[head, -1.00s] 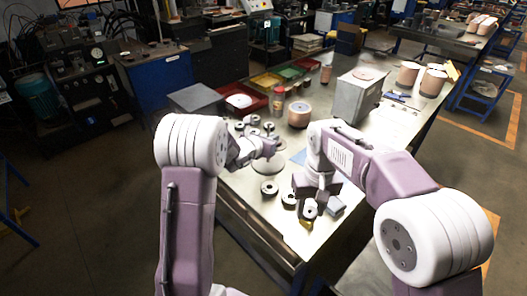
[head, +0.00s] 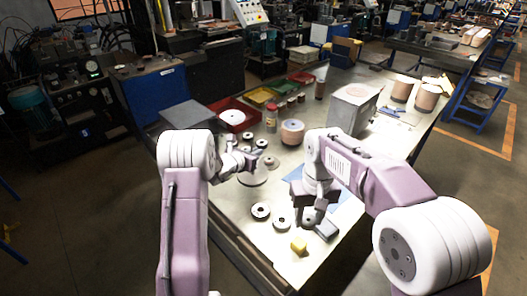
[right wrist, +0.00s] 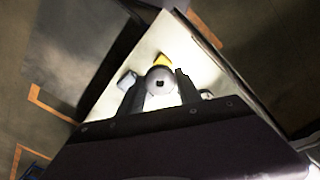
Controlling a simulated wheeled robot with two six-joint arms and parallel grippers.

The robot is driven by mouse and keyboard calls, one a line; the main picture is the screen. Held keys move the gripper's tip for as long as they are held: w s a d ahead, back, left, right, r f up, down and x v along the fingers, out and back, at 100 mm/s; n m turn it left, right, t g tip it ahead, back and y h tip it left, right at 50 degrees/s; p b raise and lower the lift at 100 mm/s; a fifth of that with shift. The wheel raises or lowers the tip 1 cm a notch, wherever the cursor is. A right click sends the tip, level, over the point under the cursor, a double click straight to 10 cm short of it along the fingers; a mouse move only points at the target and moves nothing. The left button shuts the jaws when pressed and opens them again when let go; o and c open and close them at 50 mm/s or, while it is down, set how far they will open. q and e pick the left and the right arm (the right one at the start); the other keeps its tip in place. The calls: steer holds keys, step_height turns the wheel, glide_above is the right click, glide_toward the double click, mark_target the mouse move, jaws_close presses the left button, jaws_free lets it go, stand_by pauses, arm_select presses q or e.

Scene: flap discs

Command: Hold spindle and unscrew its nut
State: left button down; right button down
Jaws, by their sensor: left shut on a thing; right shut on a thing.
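My left gripper (head: 258,161) is shut, low over a wide pale grey disc (head: 252,178) on the bench. What it holds, seemingly the spindle, is mostly hidden by the jaws. My right gripper (head: 319,197) points down over the near part of the bench, apart from the left one. It is shut on a small round grey piece (head: 320,205). In the right wrist view this piece (right wrist: 160,80) has a dark centre and sits between the two fingers. I cannot tell for certain whether it is the nut.
A copper-coloured cylinder (head: 292,132), a grey box (head: 352,108) and a red tray (head: 232,115) stand farther back. The bench's right side is fairly clear.

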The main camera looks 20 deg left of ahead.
arm_select(q)
steer(key=a+f, duration=0.1)
steer(key=f, duration=0.1)
steer(key=a+f+p, duration=0.1)
steer(key=a+f, duration=0.1)
steer(key=w+a+f, duration=0.1)
steer(key=a+f, duration=0.1)
steer(key=shift+a+p, duration=0.1)
steer(key=shift+p, duration=0.3)
steer(key=shift+a+f, duration=0.1)
steer(key=shift+f, duration=0.25)
steer(key=shift+f, duration=0.1)
steer(key=c, duration=1.6)
jaws_free()
steer(key=shift+s+f, duration=0.15)
steer(key=shift+o, duration=0.3)
